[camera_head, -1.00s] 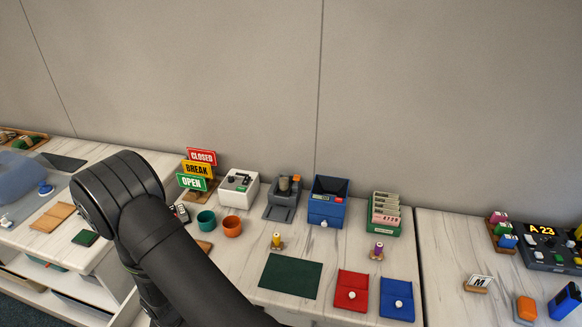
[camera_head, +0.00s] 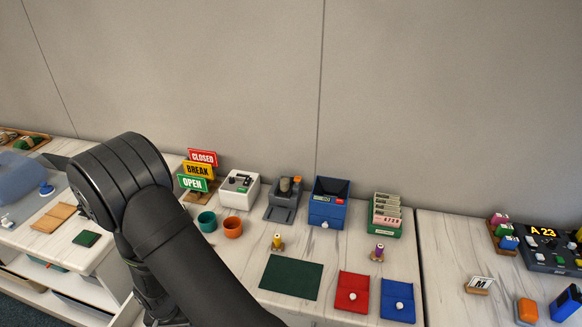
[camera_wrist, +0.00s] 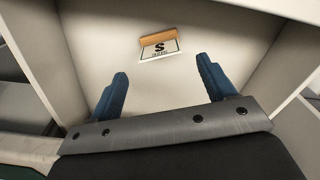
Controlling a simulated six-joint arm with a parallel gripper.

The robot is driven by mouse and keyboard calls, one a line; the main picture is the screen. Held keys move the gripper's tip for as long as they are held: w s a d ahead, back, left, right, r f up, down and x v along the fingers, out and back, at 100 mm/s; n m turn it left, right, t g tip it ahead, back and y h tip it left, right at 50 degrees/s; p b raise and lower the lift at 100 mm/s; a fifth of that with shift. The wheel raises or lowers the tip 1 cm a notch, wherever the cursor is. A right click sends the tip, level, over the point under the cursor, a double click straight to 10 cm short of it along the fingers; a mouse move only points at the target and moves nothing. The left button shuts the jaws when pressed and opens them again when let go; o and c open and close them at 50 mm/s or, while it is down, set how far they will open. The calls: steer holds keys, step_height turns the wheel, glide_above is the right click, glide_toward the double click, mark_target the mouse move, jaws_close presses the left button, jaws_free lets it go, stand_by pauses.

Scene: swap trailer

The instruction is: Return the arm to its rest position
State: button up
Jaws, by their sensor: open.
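My gripper (camera_wrist: 162,90) shows in the wrist view with its two blue fingers apart and nothing between them. It faces a pale panel with shelf edges on both sides. A small card with a black S and an orange-brown top strip (camera_wrist: 159,43) is beyond the fingertips, apart from them. In the head view my black arm rises at the lower left in front of the counter, and the gripper itself is hidden there.
A side counter stands at left.

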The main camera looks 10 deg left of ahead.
step_height(320, 180, up, 6)
step_height(320, 180, down, 12)
steer(key=shift+f, duration=0.1)
step_height(320, 180, up, 4)
steer(key=shift+r, duration=0.1)
steer(key=w+d+r, duration=0.7)
steer(key=d+r, duration=0.1)
steer(key=d, duration=0.2)
step_height(320, 180, up, 20)
steer(key=shift+a+f, duration=0.25)
stand_by(0.6)
steer(key=shift+s, duration=0.1)
